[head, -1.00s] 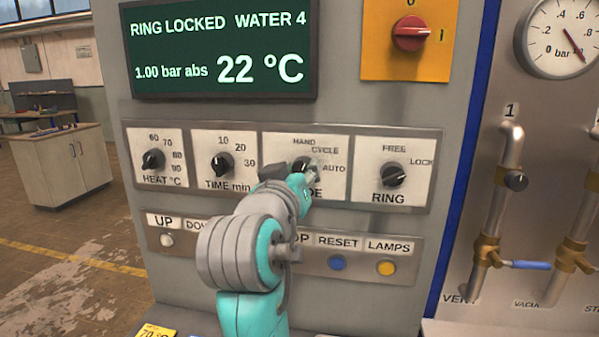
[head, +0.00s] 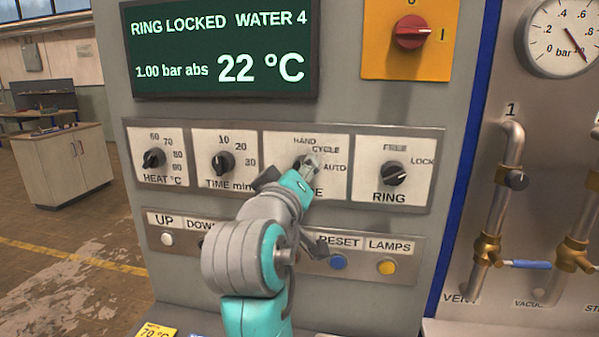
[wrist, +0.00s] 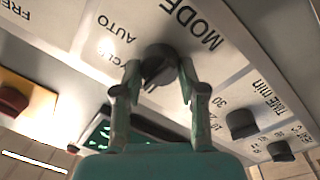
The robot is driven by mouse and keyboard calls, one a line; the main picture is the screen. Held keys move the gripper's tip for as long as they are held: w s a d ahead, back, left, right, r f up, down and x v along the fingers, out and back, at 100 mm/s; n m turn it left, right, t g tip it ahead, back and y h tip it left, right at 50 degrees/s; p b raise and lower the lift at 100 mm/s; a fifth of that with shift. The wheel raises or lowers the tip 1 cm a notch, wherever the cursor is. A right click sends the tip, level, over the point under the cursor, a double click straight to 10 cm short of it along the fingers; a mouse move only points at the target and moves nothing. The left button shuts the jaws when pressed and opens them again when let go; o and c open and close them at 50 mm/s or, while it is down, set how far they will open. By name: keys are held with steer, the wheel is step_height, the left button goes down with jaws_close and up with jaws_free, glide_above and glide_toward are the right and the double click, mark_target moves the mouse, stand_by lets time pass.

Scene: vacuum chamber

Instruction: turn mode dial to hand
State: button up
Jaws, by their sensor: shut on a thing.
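The mode dial (wrist: 158,62) is a dark round knob on a white plate marked HAND, CYCLE and AUTO. In the wrist view my gripper (wrist: 160,74) has one finger on each side of it, closed on the knob. In the head view my gripper (head: 309,164) is at the dial and my wrist covers part of the MODE lettering. Only a dark bit of the dial (head: 300,161) shows there, and I cannot tell for sure which mark it points at.
The heat dial (head: 153,160) and time dial (head: 221,163) are to the left, the ring dial (head: 394,174) to the right. Below is a button row with the blue reset button (head: 337,262) and yellow lamps button (head: 386,267). A red switch (head: 412,33) is above.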

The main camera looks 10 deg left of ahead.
steer(key=o, duration=1.1)
steer(key=shift+o, duration=0.2)
steer(key=shift+s, duration=0.1)
steer(key=s+a, duration=0.1)
steer(key=s, duration=1)
steer(key=shift+s+f, duration=0.35)
steer(key=shift+s, duration=0.05)
